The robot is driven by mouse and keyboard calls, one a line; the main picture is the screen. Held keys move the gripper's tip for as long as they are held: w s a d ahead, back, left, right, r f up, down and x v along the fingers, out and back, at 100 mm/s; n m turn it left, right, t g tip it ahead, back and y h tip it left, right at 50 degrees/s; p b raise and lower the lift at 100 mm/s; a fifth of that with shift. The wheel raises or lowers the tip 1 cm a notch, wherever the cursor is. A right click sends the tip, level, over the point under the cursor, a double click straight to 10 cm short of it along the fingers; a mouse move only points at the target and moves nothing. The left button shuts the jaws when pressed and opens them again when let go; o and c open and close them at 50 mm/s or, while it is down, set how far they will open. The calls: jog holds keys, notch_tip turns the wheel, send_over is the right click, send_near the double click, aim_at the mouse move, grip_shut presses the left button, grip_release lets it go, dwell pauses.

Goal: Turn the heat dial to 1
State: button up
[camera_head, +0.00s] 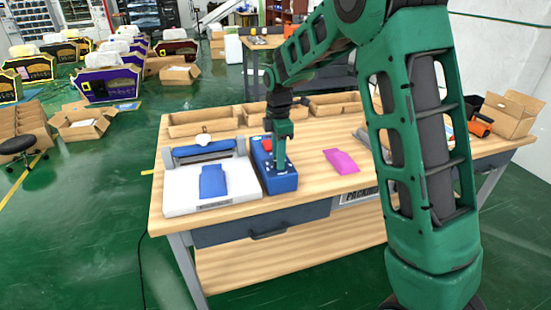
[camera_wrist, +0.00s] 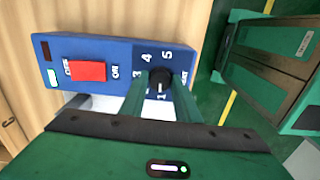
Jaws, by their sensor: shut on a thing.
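The heat dial (camera_wrist: 160,78) is a small black knob on the blue control box (camera_wrist: 100,50); printed numbers ring it, with 3, 4 and 5 above and 1 below in the wrist view. A short pale mark on the dial's lower side seems to face the 1. My gripper (camera_wrist: 164,91) reaches down onto the box with its green fingers on either side of the dial, shut on it. In the head view my gripper (camera_head: 279,168) covers the dial at the near end of the blue box (camera_head: 270,183).
A red switch (camera_wrist: 86,71) is on the same box. A white sealing machine (camera_head: 182,191) with a blue pouch (camera_head: 213,181) stands left of it. A pink pouch (camera_head: 341,161) lies to the right on the wooden table (camera_head: 230,215). Cardboard trays (camera_head: 203,122) line the back.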

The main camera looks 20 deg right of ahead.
jog(key=shift+w+d+r, duration=0.1)
jog(key=shift+w+d, duration=0.05)
jog(key=shift+w, duration=0.1)
dwell(0.3)
jog(key=o, duration=1)
jog(key=shift+o, duration=0.2)
jog(key=shift+s, duration=0.1)
notch_tip(320, 180, up, 11)
jog(key=shift+f, duration=0.2)
